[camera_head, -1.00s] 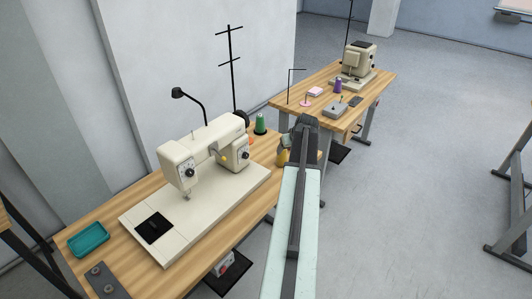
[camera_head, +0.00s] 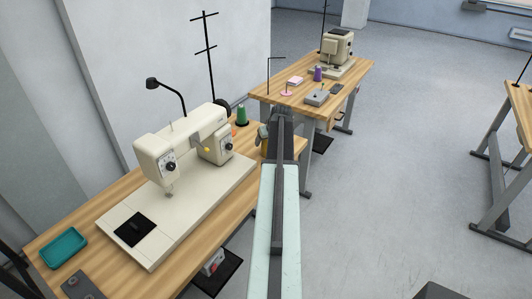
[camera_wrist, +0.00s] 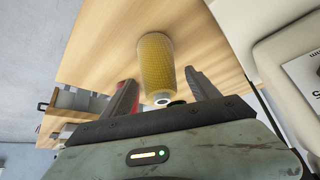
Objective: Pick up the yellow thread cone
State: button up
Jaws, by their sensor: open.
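The yellow thread cone (camera_wrist: 156,62) stands on the wooden table in the wrist view, just ahead of my gripper (camera_wrist: 165,95). My gripper is open, with one finger on each side of the cone's near end. I cannot tell whether either finger touches it. In the head view only a sliver of the yellow cone (camera_head: 264,147) shows beside my arm, which hides the rest.
A cream sewing machine (camera_head: 185,150) stands left of my arm on the wooden table (camera_head: 75,228). A green cone (camera_head: 241,115) stands behind it. A second table (camera_head: 350,75) with another machine (camera_head: 337,48) is farther back. Open floor lies right.

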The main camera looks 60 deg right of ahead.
jog(key=shift+w+f, duration=0.1)
jog(key=shift+f, duration=0.15)
jog(key=shift+c, duration=0.7)
grip_shut()
jog(key=shift+r, duration=0.15)
jog(key=shift+r+p, duration=0.6)
jog(key=shift+p, duration=0.25)
jog(key=s+a+r+p, duration=0.3)
jog(key=s+a, duration=0.7)
jog(key=s, duration=0.2)
jog(key=shift+s+r+p, duration=0.3)
